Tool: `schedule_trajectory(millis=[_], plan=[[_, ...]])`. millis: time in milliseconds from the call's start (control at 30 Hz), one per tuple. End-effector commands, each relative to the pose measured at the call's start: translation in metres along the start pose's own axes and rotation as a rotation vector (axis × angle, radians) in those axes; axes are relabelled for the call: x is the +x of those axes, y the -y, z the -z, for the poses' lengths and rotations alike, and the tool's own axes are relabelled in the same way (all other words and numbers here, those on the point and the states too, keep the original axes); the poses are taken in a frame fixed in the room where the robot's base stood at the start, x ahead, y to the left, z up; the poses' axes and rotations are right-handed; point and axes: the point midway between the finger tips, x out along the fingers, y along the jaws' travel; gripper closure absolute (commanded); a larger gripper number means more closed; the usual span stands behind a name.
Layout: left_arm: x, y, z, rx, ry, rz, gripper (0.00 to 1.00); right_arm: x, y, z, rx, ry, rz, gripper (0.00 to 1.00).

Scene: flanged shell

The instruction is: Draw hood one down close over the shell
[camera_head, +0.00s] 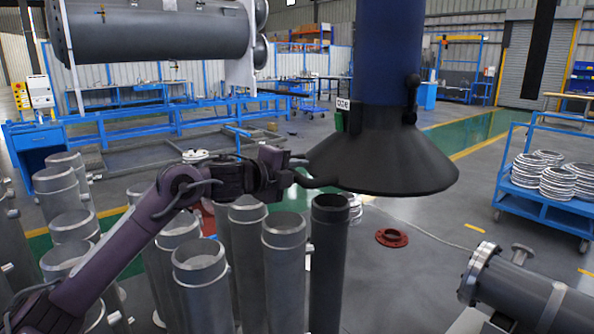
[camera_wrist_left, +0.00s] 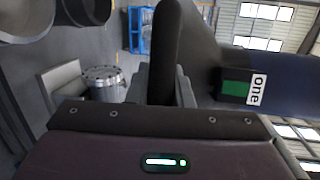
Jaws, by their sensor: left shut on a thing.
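Hood one (camera_head: 390,163) is a black cone under a thick blue duct, with a white "one" label and a green patch. It hangs at centre right, left of and well above the grey flanged shell (camera_head: 522,288), which lies at lower right. My left gripper (camera_head: 297,172) is at the hood's left side, shut on its dark curved handle (camera_head: 318,183). In the left wrist view, the dark handle (camera_wrist_left: 166,45) stands between the fingers, with the label (camera_wrist_left: 256,90) to the right. The shell's bolted flange (camera_wrist_left: 104,76) shows at left there. My right gripper is out of view.
Several upright grey pipes (camera_head: 284,235) stand below my left arm. A red ring (camera_head: 391,238) lies on the floor between the pipes and the shell. A blue cart (camera_head: 560,205) with stacked metal rings stands at right. Open floor lies beneath the hood.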

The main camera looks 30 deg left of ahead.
Motion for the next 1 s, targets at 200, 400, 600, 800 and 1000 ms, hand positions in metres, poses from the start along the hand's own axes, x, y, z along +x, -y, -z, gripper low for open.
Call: schedule_trajectory(millis=[200, 400, 600, 800, 1000], plan=[[0.000, -0.002, 0.001, 0.001, -0.001, -0.005, 0.72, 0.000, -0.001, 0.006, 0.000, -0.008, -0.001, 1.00], [0.000, 0.000, 0.000, 0.001, 0.000, -0.002, 0.59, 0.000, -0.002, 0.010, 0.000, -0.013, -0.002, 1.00], [-0.002, 0.000, 0.000, 0.001, 0.001, 0.000, 0.59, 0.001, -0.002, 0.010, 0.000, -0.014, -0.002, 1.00], [-0.024, -0.003, -0.001, 0.006, 0.003, -0.001, 0.59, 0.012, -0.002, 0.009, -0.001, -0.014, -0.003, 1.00], [-0.057, -0.005, 0.000, 0.006, 0.004, -0.003, 0.59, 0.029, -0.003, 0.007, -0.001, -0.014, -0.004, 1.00]])
